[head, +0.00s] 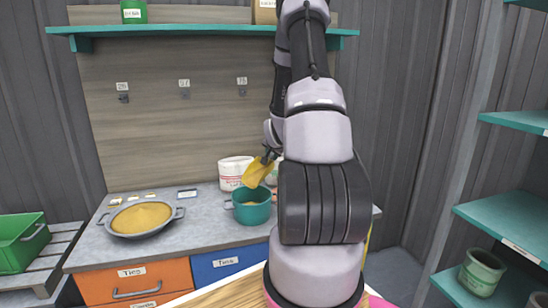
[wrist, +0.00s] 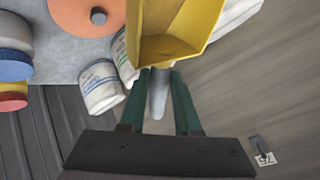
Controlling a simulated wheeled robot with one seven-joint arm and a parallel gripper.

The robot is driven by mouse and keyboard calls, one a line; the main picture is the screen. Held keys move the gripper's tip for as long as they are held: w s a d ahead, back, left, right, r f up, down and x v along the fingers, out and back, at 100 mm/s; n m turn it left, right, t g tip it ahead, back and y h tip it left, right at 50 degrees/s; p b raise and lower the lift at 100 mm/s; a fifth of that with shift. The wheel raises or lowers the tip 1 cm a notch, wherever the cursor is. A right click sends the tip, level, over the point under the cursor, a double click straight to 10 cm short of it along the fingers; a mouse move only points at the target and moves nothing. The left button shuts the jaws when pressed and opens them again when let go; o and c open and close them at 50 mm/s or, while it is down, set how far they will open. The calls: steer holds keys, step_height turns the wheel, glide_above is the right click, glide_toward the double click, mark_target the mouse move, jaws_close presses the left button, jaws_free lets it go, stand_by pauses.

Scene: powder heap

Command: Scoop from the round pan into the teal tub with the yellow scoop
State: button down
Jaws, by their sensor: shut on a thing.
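The round pan (head: 140,236) sits on the left of the grey bench, with a heap of yellow powder (head: 141,216) in it. The teal tub (head: 251,215) stands to its right, and a little yellow shows inside it. My gripper (head: 269,154) is shut on the handle of the yellow scoop (head: 256,173). The scoop is tilted above the tub, its bowl low and to the left. In the wrist view the scoop (wrist: 178,22) extends beyond the green fingers (wrist: 158,95). A tan patch shows in its bowl; I cannot tell how much powder that is.
A white labelled container (head: 233,173) stands behind the tub, and white containers show in the wrist view (wrist: 101,93). A teal shelf (head: 205,30) runs above the bench. Clear bench (head: 205,215) lies between pan and tub. My arm hides the bench's right part.

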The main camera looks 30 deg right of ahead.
steer(key=shift+s+a+r+n+t+h, duration=0.3)
steer(key=shift+a+r+t+h, duration=0.1)
steer(key=shift+a+r+h, duration=0.3)
steer(key=shift+s+a+r+n+t+h, duration=0.25)
steer(key=shift+a+r+t+h, duration=0.2)
steer(key=shift+a+r, duration=0.35)
steer(key=shift+s+a+r+n+t+h, duration=0.15)
steer(key=shift+a+r+n+t+h, duration=0.15)
steer(key=shift+a, duration=0.2)
steer(key=shift+s+a+r+n+t+h, duration=0.1)
steer(key=shift+s+a+r+h, duration=0.1)
steer(key=shift+a+h, duration=0.2)
steer(key=shift+a, duration=0.1)
steer(key=shift+r+m+g+y, duration=0.6)
steer(key=shift+r+y, duration=0.1)
steer(key=shift+y, duration=0.45)
steer(key=shift+r+m+g+y, duration=0.5)
steer(key=shift+r+g+y, duration=0.15)
steer(key=shift+y, duration=0.5)
steer(key=shift+r+m+g+y, duration=0.6)
steer(key=shift+r+y, duration=0.1)
steer(key=shift+y, duration=0.45)
steer(key=shift+w, duration=0.1)
